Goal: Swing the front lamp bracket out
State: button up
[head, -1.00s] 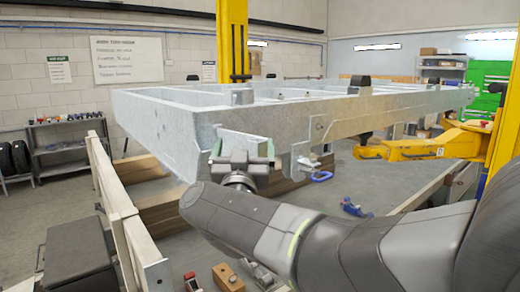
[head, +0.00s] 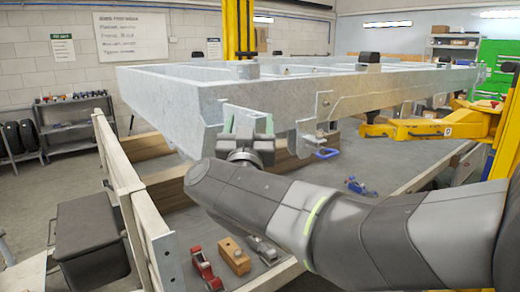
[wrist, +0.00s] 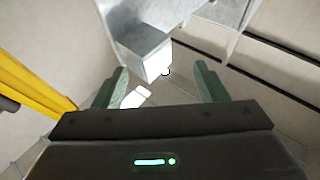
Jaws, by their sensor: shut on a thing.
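The front lamp bracket (head: 246,118) is a pale plate below the side rail near the front corner. My gripper (head: 247,122) reaches up to it from below, with a green finger on each side of the plate. In the wrist view, the two green fingers (wrist: 163,80) stand apart, with a pale block-shaped part (wrist: 150,55) between and beyond their tips. I take my gripper as shut on the bracket. Its hinge and the exact contact are hidden.
A yellow lift arm (head: 405,130) reaches in at the right. A wooden rail (head: 125,190) and a dark case (head: 90,240) stand at the left. A blue-handled clamp (head: 322,154) hangs from the frame. A red tool (head: 205,270) lies in front, below my arm.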

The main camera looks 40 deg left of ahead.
jog(key=b+v, duration=0.2)
jog(key=v, duration=1)
jog(key=shift+d+f, duration=0.3)
jog(key=shift+f, duration=0.05)
jog(key=shift+a+r, duration=0.1)
jog(key=p+x, duration=0.1)
jog(key=x, duration=0.9)
jog(key=shift+s+a+f+p, duration=0.1)
jog(key=shift+a+f+p, duration=0.15)
jog(key=shift+p, duration=0.15)
jog(key=shift+w+a+r, duration=0.2)
jog(key=shift+w+a, duration=0.05)
jog(key=shift+w, duration=0.1)
